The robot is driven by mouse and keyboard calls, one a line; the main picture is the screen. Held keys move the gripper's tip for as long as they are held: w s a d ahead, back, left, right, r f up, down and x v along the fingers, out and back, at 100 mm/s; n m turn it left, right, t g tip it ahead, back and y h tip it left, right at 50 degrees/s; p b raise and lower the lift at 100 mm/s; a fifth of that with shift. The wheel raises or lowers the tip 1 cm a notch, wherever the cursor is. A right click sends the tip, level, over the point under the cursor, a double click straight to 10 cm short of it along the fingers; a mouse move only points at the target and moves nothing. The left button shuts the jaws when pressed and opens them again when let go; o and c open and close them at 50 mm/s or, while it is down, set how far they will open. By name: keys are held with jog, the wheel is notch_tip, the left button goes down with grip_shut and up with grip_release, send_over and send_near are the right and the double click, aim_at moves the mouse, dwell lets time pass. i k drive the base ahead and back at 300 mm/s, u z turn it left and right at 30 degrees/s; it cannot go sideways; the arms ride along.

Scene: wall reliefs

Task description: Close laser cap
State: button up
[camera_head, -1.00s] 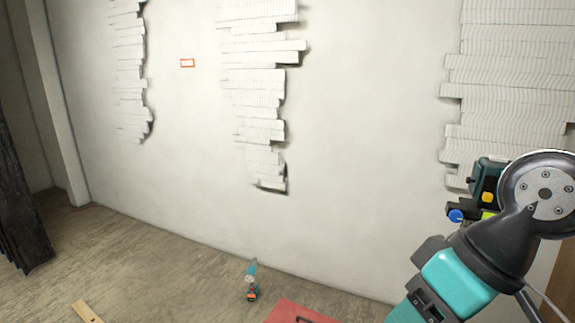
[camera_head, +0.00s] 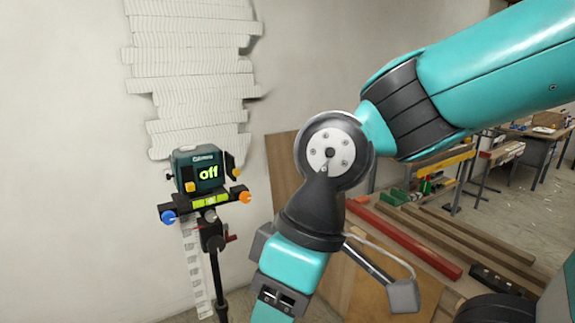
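A dark green laser device (camera_head: 199,170) stands upright on top of a black tripod (camera_head: 212,245), left of the middle. My teal arm reaches down to the right of the laser; my gripper is not in view.
A pale wall with a brick relief (camera_head: 190,75) is behind the laser. A plywood sheet (camera_head: 285,175) leans behind my arm. Wooden beams and a red beam (camera_head: 405,238) lie to the right, with workbenches (camera_head: 545,130) farther back.

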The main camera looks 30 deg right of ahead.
aim_at(231, 171)
jog(key=z, duration=1.2)
jog(key=i, duration=0.45)
jog(key=u, duration=1.2)
